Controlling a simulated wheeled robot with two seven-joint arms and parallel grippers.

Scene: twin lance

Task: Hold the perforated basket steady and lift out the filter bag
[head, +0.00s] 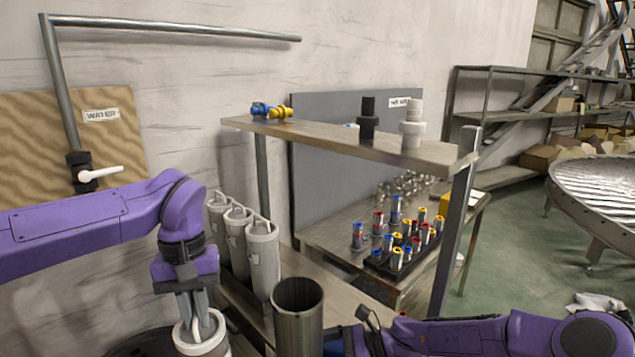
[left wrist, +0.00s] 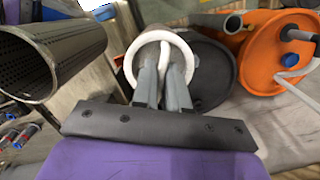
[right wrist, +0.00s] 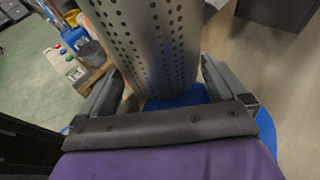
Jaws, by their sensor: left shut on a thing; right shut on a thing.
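The perforated basket (head: 298,318) is an open-topped metal cylinder at the bottom middle of the head view. The right wrist view shows its rows of holes (right wrist: 150,35). My right gripper (right wrist: 162,78) is shut on the basket, one finger on each side of its wall. The filter bag (head: 203,347) is pale, with a white ring and handle, left of the basket and outside it. My left gripper (head: 190,312) is shut on its handle. In the left wrist view the bag's white ring (left wrist: 187,46) surrounds the fingertips. The bag's lower part is hidden.
Several similar pale bags (head: 263,262) stand along the bench behind. A metal shelf (head: 350,142) with fittings rises beyond the basket. An orange drum (left wrist: 262,60) and a dark drum (left wrist: 214,70) are near the held bag. A blue round object (right wrist: 190,98) lies under the basket.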

